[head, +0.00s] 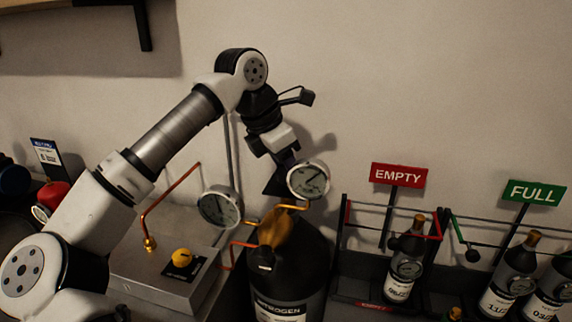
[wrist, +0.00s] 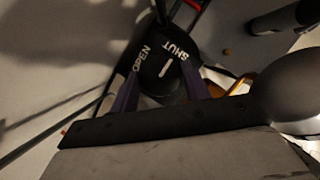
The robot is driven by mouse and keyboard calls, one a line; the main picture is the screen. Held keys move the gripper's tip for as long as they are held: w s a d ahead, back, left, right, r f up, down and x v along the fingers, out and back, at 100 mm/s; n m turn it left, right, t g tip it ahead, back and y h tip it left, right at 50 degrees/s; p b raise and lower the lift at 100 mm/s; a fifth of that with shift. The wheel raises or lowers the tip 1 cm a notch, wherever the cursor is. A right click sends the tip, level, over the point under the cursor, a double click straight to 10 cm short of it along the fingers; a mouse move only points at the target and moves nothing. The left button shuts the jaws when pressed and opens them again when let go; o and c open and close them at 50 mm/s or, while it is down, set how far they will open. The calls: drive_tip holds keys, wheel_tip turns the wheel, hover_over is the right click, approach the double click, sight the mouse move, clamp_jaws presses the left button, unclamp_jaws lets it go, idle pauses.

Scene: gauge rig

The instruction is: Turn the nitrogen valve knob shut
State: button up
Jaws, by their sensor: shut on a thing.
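The dark valve knob (wrist: 170,82) shows in the wrist view, with a short white line on its face. White words OPEN and SHUT stand at its upper left and upper right. The line slants up and right; I cannot tell which word it points at exactly. My gripper (wrist: 163,88) has its purple fingers on both sides of the knob, shut on it. In the head view my gripper (head: 278,180) is above the black nitrogen cylinder (head: 303,262), partly behind a round gauge (head: 308,180). The knob cannot be made out there.
A second gauge (head: 220,206) and copper pipes stand close to the gripper. A grey box (head: 165,283) with a yellow knob (head: 182,257) is at the left. Racks with small bottles under an EMPTY sign (head: 399,176) and a FULL sign (head: 533,192) are at the right.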

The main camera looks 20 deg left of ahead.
drive_tip(key=o, duration=1)
drive_tip(key=shift+r, duration=0.1)
drive_tip(key=b+v, duration=0.1)
drive_tip(key=v, duration=1.2)
drive_tip(key=shift+s+r, duration=0.2)
drive_tip(key=shift+r, duration=0.1)
drive_tip(key=shift+a, duration=0.15)
